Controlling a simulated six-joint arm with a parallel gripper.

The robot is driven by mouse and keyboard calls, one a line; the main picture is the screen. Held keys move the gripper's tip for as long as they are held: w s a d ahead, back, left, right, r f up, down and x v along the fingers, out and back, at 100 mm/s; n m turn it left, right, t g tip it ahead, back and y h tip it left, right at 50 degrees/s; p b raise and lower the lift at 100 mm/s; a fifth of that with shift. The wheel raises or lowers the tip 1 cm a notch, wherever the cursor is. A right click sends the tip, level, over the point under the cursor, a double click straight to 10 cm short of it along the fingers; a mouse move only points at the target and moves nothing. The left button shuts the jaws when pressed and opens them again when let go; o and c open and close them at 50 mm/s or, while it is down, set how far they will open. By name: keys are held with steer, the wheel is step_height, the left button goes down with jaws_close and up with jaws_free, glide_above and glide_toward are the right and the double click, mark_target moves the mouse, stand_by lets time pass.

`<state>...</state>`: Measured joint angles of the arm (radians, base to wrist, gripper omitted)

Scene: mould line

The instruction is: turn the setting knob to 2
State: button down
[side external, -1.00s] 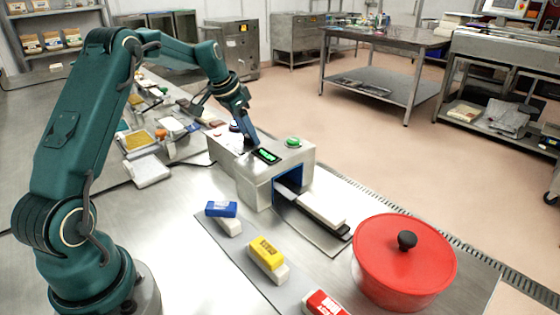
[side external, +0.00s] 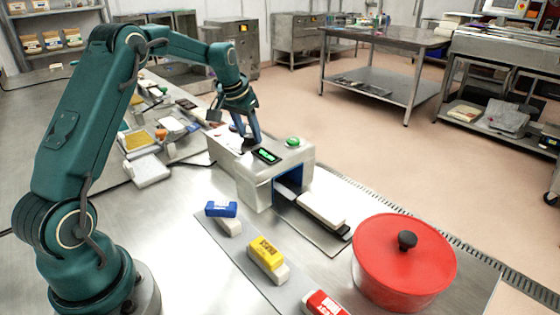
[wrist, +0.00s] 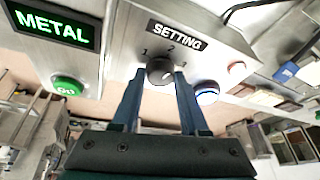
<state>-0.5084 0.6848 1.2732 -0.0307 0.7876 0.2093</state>
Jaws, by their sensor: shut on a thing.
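The setting knob (wrist: 160,70) is a small dark round knob on the grey machine (side external: 270,188), below the SETTING label (wrist: 175,34) in the wrist view. The figures 1, 2 and 3 are printed around it. A pale mark shows on the knob, but I cannot tell for sure which figure it points to. My gripper (side external: 249,143) is down on the machine's top, and in the wrist view its two blue fingers (wrist: 158,78) are shut on the knob from both sides. In the side view the knob is hidden by the fingers.
A display reading METAL (wrist: 52,28) and a green button (wrist: 68,85) sit beside the knob; a blue-ringed button (wrist: 206,92) is on its other side. A red pot (side external: 400,265) and blue, yellow and red-topped blocks (side external: 266,254) stand in front of the machine.

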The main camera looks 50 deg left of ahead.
steer(key=shift+n+g+y, duration=0.3)
steer(key=shift+n+y, duration=0.1)
steer(key=shift+n, duration=0.9)
steer(key=shift+c, duration=2.1)
jaws_free()
steer(key=shift+d+r, duration=0.1)
steer(key=shift+v, duration=2.5)
